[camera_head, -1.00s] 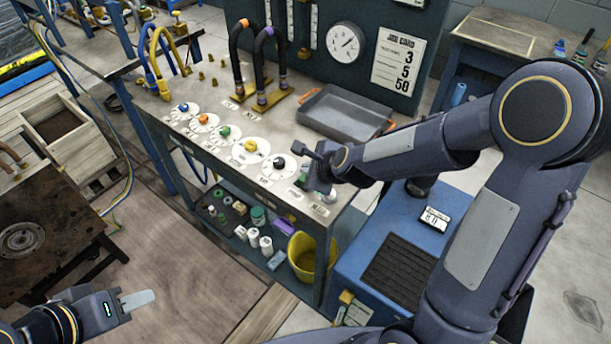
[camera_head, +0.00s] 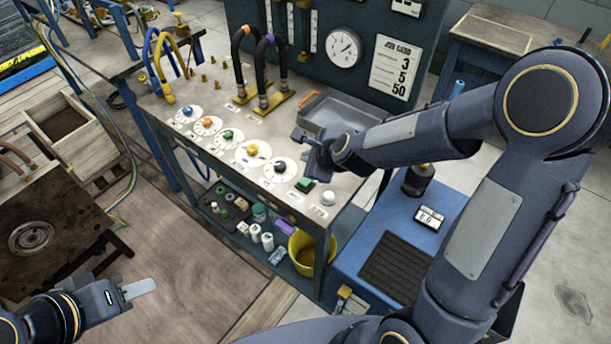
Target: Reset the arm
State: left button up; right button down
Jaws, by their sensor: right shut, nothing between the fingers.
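My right arm comes in from the right and reaches over the bench (camera_head: 228,160) with the coloured dials. My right gripper (camera_head: 303,139) is shut and empty, above the bench top near the front of the grey tray (camera_head: 340,115). It looks apart from the black dial (camera_head: 280,167) and the green button (camera_head: 305,185). My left gripper (camera_head: 140,289) is low at the left, over the floor, away from the bench. I see it side-on with one pale finger showing, so its opening is unclear; nothing shows in it.
A white knob (camera_head: 328,198) sits at the bench's right corner. Black hoses (camera_head: 240,65) stand at the back. A yellow bucket (camera_head: 303,254) is on the lower shelf. A blue machine (camera_head: 385,245) stands under my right arm. A rusty table (camera_head: 50,232) is at the left.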

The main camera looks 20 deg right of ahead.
dwell(0.3)
jog(key=s+d+r+n+g+y, duration=0.1)
jog(key=s+d+r+n+y, duration=0.15)
jog(key=s+r+n, duration=0.8)
jog(key=s+d+f+n+g+h, duration=0.2)
jog(key=s+n, duration=0.9)
jog(key=s, duration=0.5)
jog(key=shift+s+d, duration=0.2)
jog(key=shift+d, duration=0.2)
